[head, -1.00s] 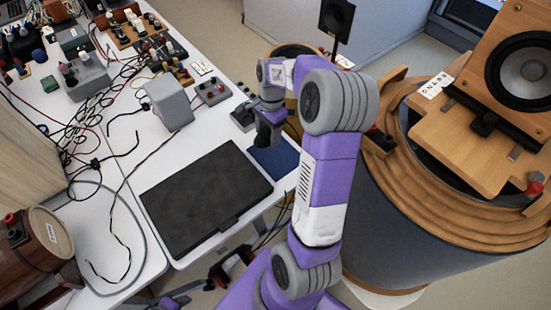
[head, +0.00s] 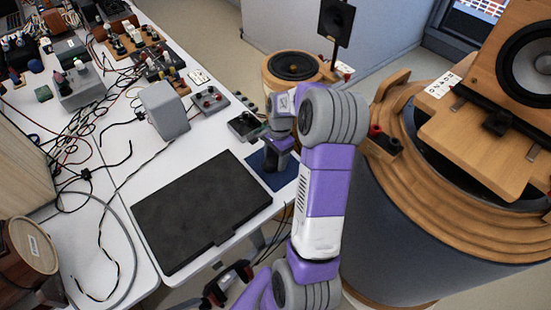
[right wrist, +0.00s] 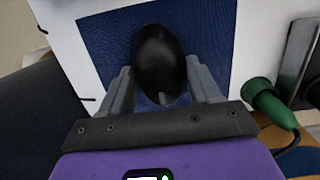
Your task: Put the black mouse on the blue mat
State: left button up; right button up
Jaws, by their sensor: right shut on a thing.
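The blue mat (head: 287,181) lies at the right end of the white table, beside a large dark grey pad. My right gripper (head: 273,165) is over the mat, pointing down. In the right wrist view it is shut on the black mouse (right wrist: 158,52), with one finger on each side. The mouse is a smooth dark oval, seen against the blue mat (right wrist: 105,45). I cannot tell whether it touches the mat. In the head view the mouse is mostly hidden by the gripper.
The dark grey pad (head: 200,210) fills the table's front part. A grey box (head: 164,110) and a small device (head: 246,127) stand behind. Cables and electronics crowd the left. A large wooden-topped drum (head: 440,215) with a speaker stands right. A green plug-like piece (right wrist: 268,100) is near the gripper.

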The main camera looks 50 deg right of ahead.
jog(key=shift+f, duration=0.1)
jog(key=o, duration=1.3)
jog(key=shift+o, duration=0.2)
notch_tip(320, 180, up, 12)
jog(key=d+p, duration=0.2)
jog(key=p, duration=0.2)
jog(key=shift+a, duration=0.1)
